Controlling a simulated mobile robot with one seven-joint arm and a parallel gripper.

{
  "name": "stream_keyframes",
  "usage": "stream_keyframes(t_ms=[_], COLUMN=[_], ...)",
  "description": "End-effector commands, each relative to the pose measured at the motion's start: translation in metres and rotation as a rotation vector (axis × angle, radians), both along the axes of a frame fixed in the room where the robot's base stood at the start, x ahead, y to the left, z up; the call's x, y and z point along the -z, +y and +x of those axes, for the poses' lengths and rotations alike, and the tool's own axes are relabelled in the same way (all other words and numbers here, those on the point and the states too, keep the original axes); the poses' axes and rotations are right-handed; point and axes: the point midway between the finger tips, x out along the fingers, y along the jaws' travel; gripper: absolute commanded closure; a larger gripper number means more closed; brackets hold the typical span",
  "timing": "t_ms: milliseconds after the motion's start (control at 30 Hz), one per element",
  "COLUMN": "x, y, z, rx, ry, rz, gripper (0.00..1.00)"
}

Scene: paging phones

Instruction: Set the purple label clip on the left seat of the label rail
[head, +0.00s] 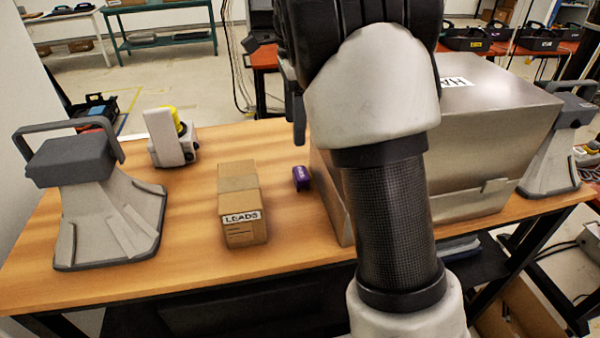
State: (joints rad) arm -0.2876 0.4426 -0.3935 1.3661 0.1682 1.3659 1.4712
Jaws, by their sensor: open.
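The purple label clip (301,177) is a small block on the wooden table, between the cardboard box and the metal case. It has pale marks on its right side. My gripper (298,125) is only partly visible at the upper middle, largely hidden by my own wrist and arm. One dark finger hangs down above and behind the clip in the picture. It appears apart from the clip. The jaws are open, and I see nothing held. I cannot make out the label rail or its left seat in this view.
A cardboard box (238,204) marked LEADS stands left of the clip. A large metal case (475,150) stands close on its right. Grey handled units (108,205) (562,140) stand at both ends of the table. A white and yellow device (170,137) stands behind.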

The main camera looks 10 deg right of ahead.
Motion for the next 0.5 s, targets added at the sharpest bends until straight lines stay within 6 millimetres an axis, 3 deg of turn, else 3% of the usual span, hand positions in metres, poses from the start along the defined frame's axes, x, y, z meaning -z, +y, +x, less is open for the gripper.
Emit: stream_keyframes(t_ms=[33, 300, 500], x=[0.014, 0.073, 0.098], y=[0.000, 0.000, 0.000], z=[-0.001, -0.001, -0.001], rx=[-0.001, -0.002, -0.003], ry=[0.005, 0.004, 0.001], rz=[0.000, -0.001, 0.001], gripper=[0.31, 0.31, 0.31])
